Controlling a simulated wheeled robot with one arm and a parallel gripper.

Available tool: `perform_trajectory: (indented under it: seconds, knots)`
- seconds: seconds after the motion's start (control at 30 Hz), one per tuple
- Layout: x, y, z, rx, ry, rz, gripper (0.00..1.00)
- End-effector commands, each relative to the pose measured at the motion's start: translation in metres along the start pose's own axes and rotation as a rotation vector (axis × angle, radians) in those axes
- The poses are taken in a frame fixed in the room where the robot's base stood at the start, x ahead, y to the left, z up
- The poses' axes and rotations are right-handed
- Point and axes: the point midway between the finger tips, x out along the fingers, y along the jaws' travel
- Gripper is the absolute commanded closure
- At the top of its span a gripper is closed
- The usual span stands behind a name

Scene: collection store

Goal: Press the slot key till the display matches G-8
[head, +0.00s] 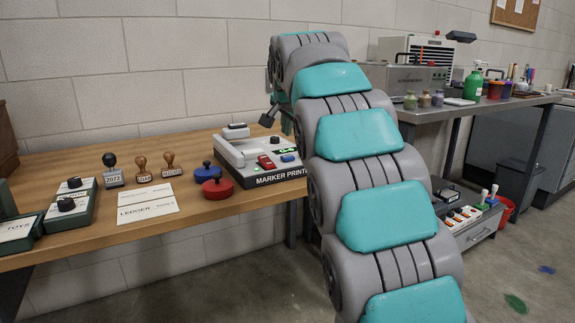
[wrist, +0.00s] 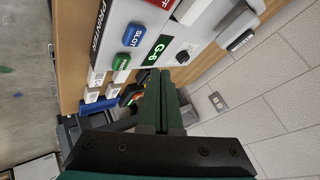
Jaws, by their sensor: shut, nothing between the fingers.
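The marker printer (head: 232,154) stands on the wooden table in the head view, partly hidden behind my arm. In the wrist view its green display (wrist: 157,49) appears to read G-6. The blue slot key (wrist: 132,35), marked SLOT, is beside the display, with a green key (wrist: 121,62) below it in the picture. My gripper (wrist: 160,75) is shut and empty, its tips pointing toward the printer's panel near the display. I cannot tell whether the tips touch the panel, but they do not cover the slot key. In the head view my gripper (head: 268,118) is just above the printer.
Several stamps (head: 141,167), a red ink pad (head: 217,187), a blue one (head: 206,171) and ledger cards (head: 147,203) lie left of the printer. A black knob (wrist: 182,56) sits beside the display. A metal bench (head: 455,110) with bottles and jars stands to the right.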

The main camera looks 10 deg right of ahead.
Motion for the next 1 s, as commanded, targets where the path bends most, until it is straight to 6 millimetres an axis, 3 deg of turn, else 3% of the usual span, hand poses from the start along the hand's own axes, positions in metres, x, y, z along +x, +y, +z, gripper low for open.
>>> perform_trajectory:
  seconds: [0.3,1.0]
  knots:
    - [0.026,0.02,0.019,0.0,-0.001,0.001,1.0]
    - [0.028,0.02,0.02,0.0,0.0,0.0,1.0]
